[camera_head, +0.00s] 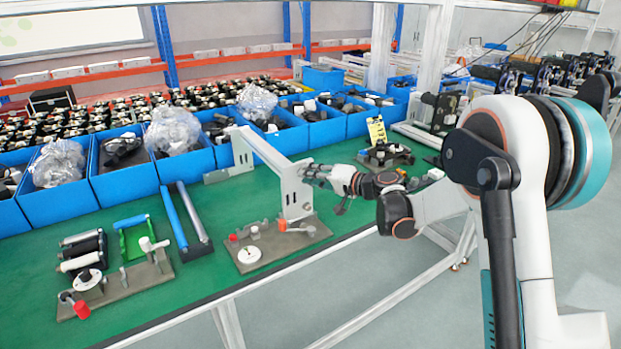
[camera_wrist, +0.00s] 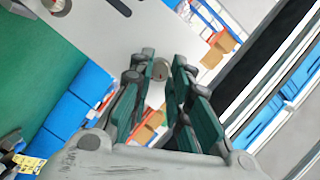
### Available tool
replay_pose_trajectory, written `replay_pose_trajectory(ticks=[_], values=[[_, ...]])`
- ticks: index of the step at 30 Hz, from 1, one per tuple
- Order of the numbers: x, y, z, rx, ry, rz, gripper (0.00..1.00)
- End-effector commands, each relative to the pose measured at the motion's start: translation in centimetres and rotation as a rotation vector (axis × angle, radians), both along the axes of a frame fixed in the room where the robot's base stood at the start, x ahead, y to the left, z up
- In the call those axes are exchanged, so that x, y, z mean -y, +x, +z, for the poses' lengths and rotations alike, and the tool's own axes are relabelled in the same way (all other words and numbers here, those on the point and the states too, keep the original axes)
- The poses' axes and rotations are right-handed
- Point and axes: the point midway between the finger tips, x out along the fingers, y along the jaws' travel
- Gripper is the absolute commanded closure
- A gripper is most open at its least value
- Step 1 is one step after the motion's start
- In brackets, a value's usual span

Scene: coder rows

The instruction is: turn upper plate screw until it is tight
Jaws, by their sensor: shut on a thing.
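A pale metal frame with an upright end plate (camera_head: 297,199) stands on the green workbench in a base fixture (camera_head: 275,244). In the wrist view the plate (camera_wrist: 95,35) fills the upper left, with a slot. My gripper (camera_head: 310,176) reaches in from the right to the upper part of this plate. The upper plate screw (camera_wrist: 160,70) shows as a small round head between my fingertips (camera_wrist: 161,74), which are shut on it. Another round screw head (camera_wrist: 54,6) sits on the plate at the top left of the wrist view. How tight the held screw is cannot be seen.
Blue bins (camera_head: 125,180) line the back of the bench. Rollers and a second fixture (camera_head: 115,283) lie at the left. A small dark fixture with a yellow tag (camera_head: 385,153) stands behind my gripper. Open floor lies in front of the bench.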

Motion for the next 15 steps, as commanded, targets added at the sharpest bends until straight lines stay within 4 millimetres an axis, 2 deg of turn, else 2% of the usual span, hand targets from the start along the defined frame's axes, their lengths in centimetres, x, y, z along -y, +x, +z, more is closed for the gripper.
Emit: replay_pose_trajectory(ticks=[15], values=[[0.21, 0.12, -0.8, -0.258, 0.384, -0.001, 1.0]])
